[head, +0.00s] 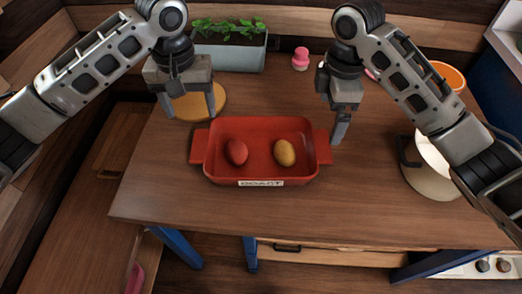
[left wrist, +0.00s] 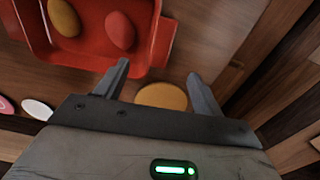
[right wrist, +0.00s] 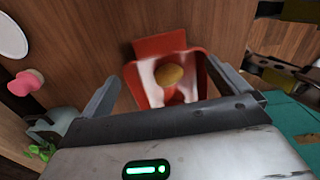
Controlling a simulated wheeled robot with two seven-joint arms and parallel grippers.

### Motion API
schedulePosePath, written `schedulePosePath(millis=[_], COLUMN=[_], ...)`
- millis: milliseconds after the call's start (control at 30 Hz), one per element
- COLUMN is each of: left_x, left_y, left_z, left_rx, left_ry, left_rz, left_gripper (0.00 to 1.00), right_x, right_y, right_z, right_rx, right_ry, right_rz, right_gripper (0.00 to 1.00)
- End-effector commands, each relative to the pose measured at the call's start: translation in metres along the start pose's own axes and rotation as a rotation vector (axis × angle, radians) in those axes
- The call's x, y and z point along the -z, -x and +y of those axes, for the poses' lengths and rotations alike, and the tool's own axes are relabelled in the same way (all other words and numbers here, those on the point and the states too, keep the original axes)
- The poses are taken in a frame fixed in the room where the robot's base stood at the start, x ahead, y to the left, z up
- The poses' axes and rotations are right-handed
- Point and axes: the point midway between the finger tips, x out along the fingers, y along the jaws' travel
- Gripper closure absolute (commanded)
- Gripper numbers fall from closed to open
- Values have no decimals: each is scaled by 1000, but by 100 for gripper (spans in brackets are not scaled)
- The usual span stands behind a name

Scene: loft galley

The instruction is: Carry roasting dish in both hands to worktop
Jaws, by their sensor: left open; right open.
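The red roasting dish (head: 262,172) lies on the wooden table, with a handle at each end and a label on its front. A red potato-like item (head: 236,152) and a yellow one (head: 284,153) lie in it. My left gripper (head: 189,112) is open and empty above and behind the dish's left handle (head: 199,146). My right gripper (head: 338,125) is open and empty, above and just beyond the right handle (head: 322,146). The dish also shows in the left wrist view (left wrist: 95,50) and the right wrist view (right wrist: 150,88). Neither gripper touches it as far as I can see.
A round wooden board (head: 216,101) lies under my left gripper. A planter (head: 232,54) and a pink object (head: 300,59) stand at the back. A white pot (head: 429,181) and an orange bowl (head: 449,74) are on the right. The table's front is clear.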

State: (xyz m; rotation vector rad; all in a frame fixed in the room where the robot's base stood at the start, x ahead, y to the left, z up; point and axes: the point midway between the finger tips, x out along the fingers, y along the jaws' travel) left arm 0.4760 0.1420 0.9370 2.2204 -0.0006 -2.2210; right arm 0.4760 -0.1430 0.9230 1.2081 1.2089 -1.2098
Motion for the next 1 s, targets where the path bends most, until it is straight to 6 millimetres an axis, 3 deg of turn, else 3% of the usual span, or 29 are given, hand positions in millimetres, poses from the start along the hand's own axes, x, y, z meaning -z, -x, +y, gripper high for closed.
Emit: schedulePosePath(millis=[400, 600, 800, 1000], left_x=[-1, -1, 0, 0], left_y=[-84, -117, -134, -137], left_z=[-1, 0, -1, -1], left_rx=[3, 2, 2, 2], left_ry=[1, 0, 0, -1], left_rz=[-4, -3, 0, 0], left_gripper=[32, 32, 32, 32], right_x=[0, 0, 0, 0], right_y=[-84, -117, -133, -137], right_z=[-1, -1, 0, 0], right_rx=[5, 4, 1, 0], right_ry=[-1, 0, 1, 1], right_rz=[0, 0, 1, 1], right_gripper=[0, 0, 0, 0])
